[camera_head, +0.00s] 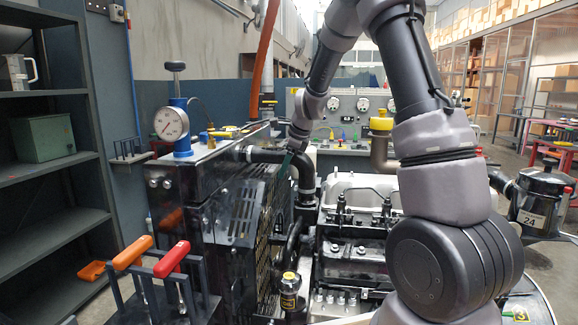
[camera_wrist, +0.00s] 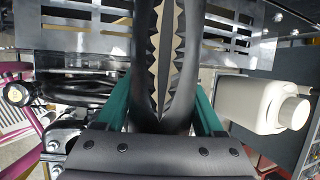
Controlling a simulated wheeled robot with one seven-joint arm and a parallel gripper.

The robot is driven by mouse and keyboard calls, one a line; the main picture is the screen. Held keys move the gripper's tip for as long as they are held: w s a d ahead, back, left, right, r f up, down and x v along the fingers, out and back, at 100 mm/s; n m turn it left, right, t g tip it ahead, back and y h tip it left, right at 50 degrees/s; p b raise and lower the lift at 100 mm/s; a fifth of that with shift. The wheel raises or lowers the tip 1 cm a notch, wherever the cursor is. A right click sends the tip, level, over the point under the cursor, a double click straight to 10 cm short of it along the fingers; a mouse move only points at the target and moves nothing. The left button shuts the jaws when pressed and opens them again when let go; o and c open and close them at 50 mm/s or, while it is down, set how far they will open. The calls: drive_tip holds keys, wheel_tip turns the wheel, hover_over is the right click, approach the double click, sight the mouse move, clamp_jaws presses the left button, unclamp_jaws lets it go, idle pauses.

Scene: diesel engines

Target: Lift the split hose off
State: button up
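The split hose (camera_wrist: 143,50) is black, with a jagged, toothed tear along it that shows a pale inside in the wrist view. In the head view, a black bent hose (camera_head: 306,172) runs between the black radiator unit and the engine. My gripper (camera_wrist: 166,95) has green fingers, one on each side of the split hose, very near or touching it. Whether they press on it cannot be told. In the head view my gripper (camera_head: 289,160) is small and partly hidden at the hose. The hose's ends are hidden or out of frame in the wrist view.
A pressure gauge (camera_head: 171,123) stands on the radiator unit (camera_head: 190,200). Orange (camera_head: 132,252) and red (camera_head: 171,259) handled tools stand in a front rack. The engine (camera_head: 355,232) is right of the hose.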

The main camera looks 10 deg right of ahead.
clamp_jaws()
drive_tip(key=shift+r, duration=0.1)
wheel_tip(320, 180, up, 18)
idle(0.5)
drive_tip(key=shift+r, duration=2.95)
